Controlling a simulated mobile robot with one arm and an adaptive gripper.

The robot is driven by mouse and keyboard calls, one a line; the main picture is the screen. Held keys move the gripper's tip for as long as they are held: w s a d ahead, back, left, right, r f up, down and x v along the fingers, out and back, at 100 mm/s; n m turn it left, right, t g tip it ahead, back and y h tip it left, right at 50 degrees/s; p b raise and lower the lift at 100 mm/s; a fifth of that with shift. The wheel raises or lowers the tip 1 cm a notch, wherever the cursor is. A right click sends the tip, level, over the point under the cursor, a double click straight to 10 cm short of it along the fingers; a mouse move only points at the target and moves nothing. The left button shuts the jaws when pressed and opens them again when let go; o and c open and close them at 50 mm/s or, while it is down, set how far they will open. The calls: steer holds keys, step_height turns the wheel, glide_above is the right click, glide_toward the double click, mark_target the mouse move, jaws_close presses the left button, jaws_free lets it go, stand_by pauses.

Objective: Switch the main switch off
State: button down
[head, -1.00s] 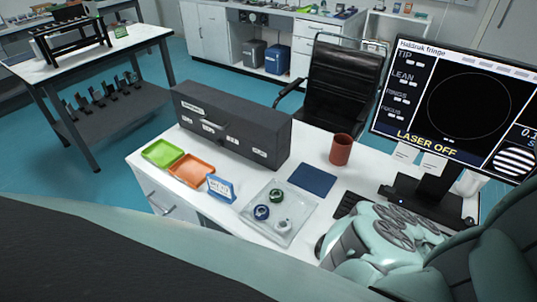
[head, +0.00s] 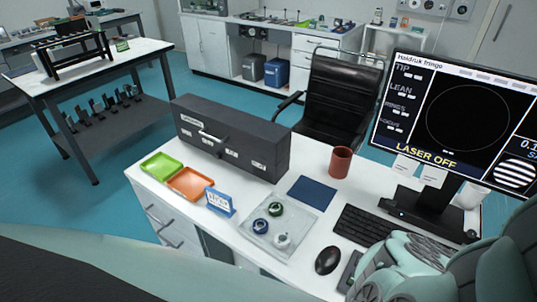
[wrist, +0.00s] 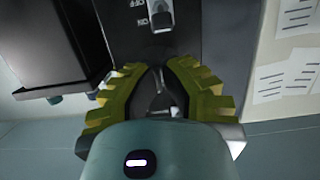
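In the wrist view a dark panel (wrist: 188,28) carries a switch with a pale lever (wrist: 160,18) at the top edge. Labels that look like OFF and ON appear upside down beside it, with OFF nearer the top edge. The upper part of the switch is cut off by the frame. My gripper (wrist: 159,68) has its two yellow-green ribbed fingers apart, with a gap between the tips. The tips point toward the switch, which appears beyond them, with no visible contact. The gripper and the switch cannot be made out in the head view.
In the wrist view a black box-like thing (wrist: 50,45) is at left and papers (wrist: 297,55) hang at right. In the head view the desk holds a dark case (head: 232,137), a red mug (head: 340,162), a monitor (head: 460,110) reading LASER OFF, a keyboard (head: 368,228) and a mouse (head: 328,260).

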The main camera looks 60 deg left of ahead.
steer(key=shift+p+x, duration=0.4)
steer(key=shift+x, duration=2.15)
steer(key=shift+s+f, duration=0.1)
steer(key=shift+a+f+b, duration=0.1)
steer(key=shift+b, duration=0.5)
steer(key=shift+h+b, duration=0.3)
steer(key=shift+a+f+t+h+b, duration=0.35)
steer(key=shift+h+b, duration=0.25)
steer(key=shift+b, duration=1.05)
steer(key=shift+s+b, duration=0.1)
steer(key=shift+b, duration=0.2)
steer(key=s+a+f+t+h+b, duration=0.1)
steer(key=s+a+f+h+b, duration=0.1)
steer(key=a+f+b, duration=0.2)
steer(key=s+a+f+t+h+b, duration=0.1)
steer(key=s+a+f+h+b, duration=0.1)
steer(key=a+b, duration=0.5)
steer(key=shift+s+f+h+b, duration=0.35)
steer(key=shift+f+h+b, duration=0.45)
steer(key=shift+f+b, duration=0.55)
